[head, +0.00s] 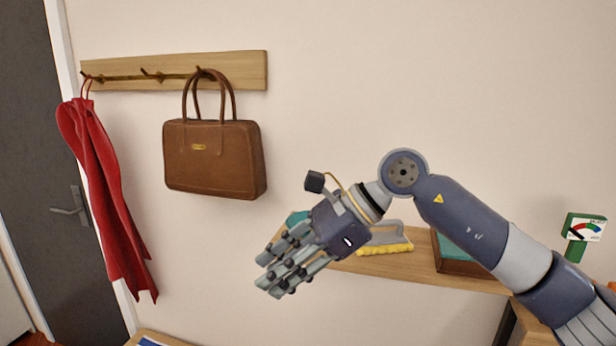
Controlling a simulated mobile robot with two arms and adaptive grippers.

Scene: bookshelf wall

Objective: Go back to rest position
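My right arm reaches in from the right side of the head view. My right gripper (274,278) is near the middle, in front of the wall and the wooden shelf. Its fingers point down and to the left, and I see nothing held between them. The linkages overlap from this angle, so I cannot tell whether it is open or shut. My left gripper is not in view.
A brown handbag (214,160) and a red cloth (103,190) hang from a wooden hook rail (245,70). The wooden shelf (425,271) bears a yellow-bristled brush (385,246) and a box (460,256). A green gauge (583,228) stands at right. A dark door (40,150) is at left.

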